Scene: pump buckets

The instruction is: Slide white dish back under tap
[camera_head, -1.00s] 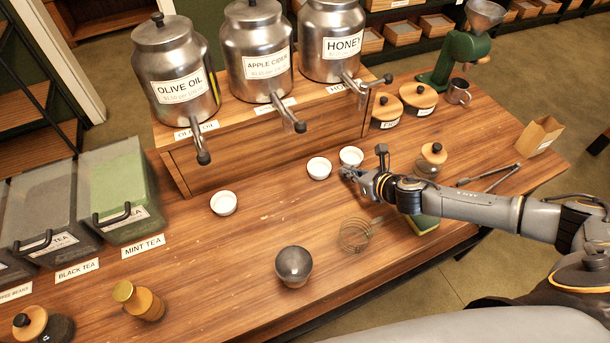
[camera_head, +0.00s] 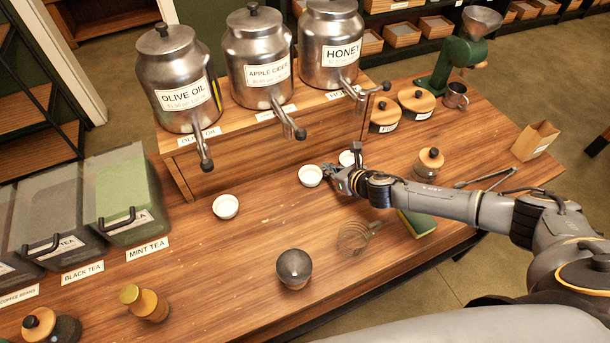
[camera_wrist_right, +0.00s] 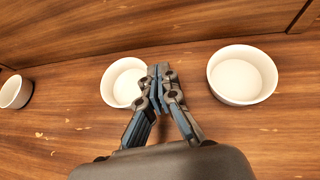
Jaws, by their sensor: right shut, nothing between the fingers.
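Three white dishes stand upright on the wooden counter (camera_head: 265,232). The left dish (camera_head: 226,206) is in front of the olive oil tap (camera_head: 206,163). The middle dish (camera_head: 310,175) stands forward of the apple cider tap (camera_head: 299,132). The right dish (camera_head: 346,157) is partly hidden by my right gripper (camera_head: 331,174). That gripper is shut and empty, low at the middle dish's right side. In the wrist view, its fingertips (camera_wrist_right: 158,72) overlap the middle dish's (camera_wrist_right: 120,84) right rim; contact is unclear. The right dish (camera_wrist_right: 242,76) stands apart from them. My left gripper is out of view.
The wooden pump stand (camera_head: 235,165) runs behind the dishes. A whisk (camera_head: 356,238) and a dark round-topped object (camera_head: 294,268) lie toward the front. A lidded jar (camera_head: 428,163) stands right of my gripper. Bare counter lies between the left and middle dishes.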

